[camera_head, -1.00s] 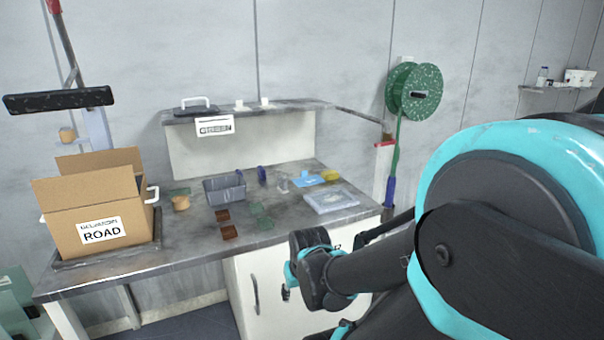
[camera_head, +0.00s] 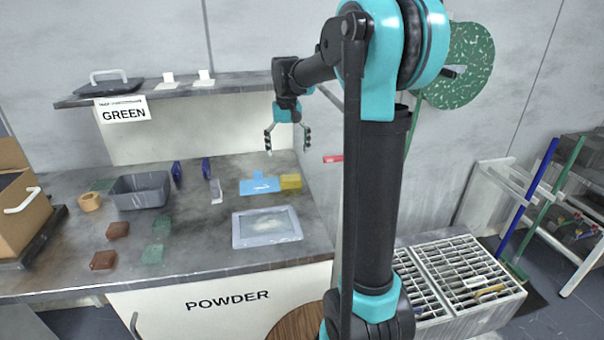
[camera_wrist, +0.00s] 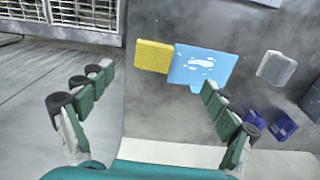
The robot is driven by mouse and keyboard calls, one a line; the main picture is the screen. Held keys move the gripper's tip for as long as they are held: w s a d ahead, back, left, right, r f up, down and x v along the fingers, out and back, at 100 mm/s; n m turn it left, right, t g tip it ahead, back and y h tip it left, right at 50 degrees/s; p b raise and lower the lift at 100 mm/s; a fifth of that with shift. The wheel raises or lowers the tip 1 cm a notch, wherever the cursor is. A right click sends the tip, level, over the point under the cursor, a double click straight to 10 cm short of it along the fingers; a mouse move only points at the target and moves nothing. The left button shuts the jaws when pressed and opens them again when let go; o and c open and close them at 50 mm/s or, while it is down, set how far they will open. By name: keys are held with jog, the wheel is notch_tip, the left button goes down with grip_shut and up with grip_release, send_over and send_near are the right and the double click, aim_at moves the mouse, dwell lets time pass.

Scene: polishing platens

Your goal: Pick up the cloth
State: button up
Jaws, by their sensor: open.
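A light blue flat piece (camera_head: 259,183), which looks like the cloth, lies on the grey worktop right of its middle. It also shows in the wrist view (camera_wrist: 203,66), with white patches on top. A yellow block (camera_head: 290,181) lies against or just beside its right edge. My gripper (camera_head: 288,142) is open and empty, pointing down above the back right of the worktop. In the wrist view my open fingers (camera_wrist: 157,80) spread below the yellow block and blue piece in the picture, touching neither.
A framed grey tray (camera_head: 267,227) lies in front of the blue piece. A white-and-grey block (camera_head: 215,190), two dark blue pieces (camera_head: 177,174) and a grey bin (camera_head: 141,190) stand to its left. A shelf (camera_head: 240,82) runs behind. A grated unit (camera_head: 455,275) is at right.

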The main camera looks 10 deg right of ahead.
send_over(291, 180)
jog(key=f, duration=0.6)
jog(key=shift+w+a+f, duration=0.15)
jog(key=shift+w+f, duration=0.1)
jog(key=shift+f, duration=0.05)
jog(key=shift+s+d+f, duration=0.1)
jog(key=shift+d+f, duration=0.05)
jog(key=shift+f, duration=1.15)
jog(key=shift+d+f, duration=0.1)
jog(key=shift+f, duration=1.15)
jog(key=c, duration=1)
jog(key=shift+c, duration=0.2)
jog(key=shift+r, duration=0.1)
notch_tip(291, 180, up, 20)
